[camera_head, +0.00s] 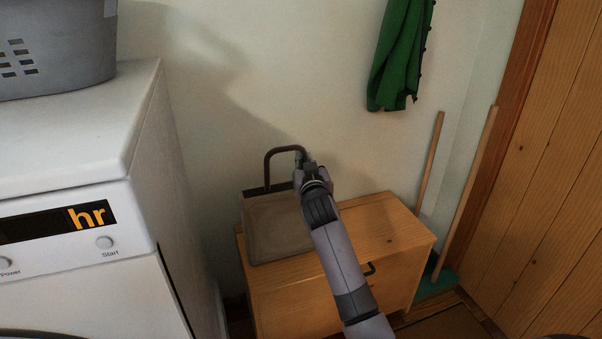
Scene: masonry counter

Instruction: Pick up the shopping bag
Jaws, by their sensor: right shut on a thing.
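The shopping bag (275,228) is a grey-beige bag with a brown looped handle (267,168). It stands upright on top of a small wooden cabinet, close to the wall. My right gripper (300,160) is at the right side of the handle loop and is shut on it. My right wrist and forearm cover the right part of the bag. I cannot tell whether the bag's base is lifted off the cabinet. My left gripper is not in view.
The wooden cabinet (385,228) has a dark drawer handle. A white washing machine (165,200) with a grey basket (60,60) stands left. A green garment (400,55) hangs on the wall. Wooden poles (430,165) lean at right beside a wooden door (550,170).

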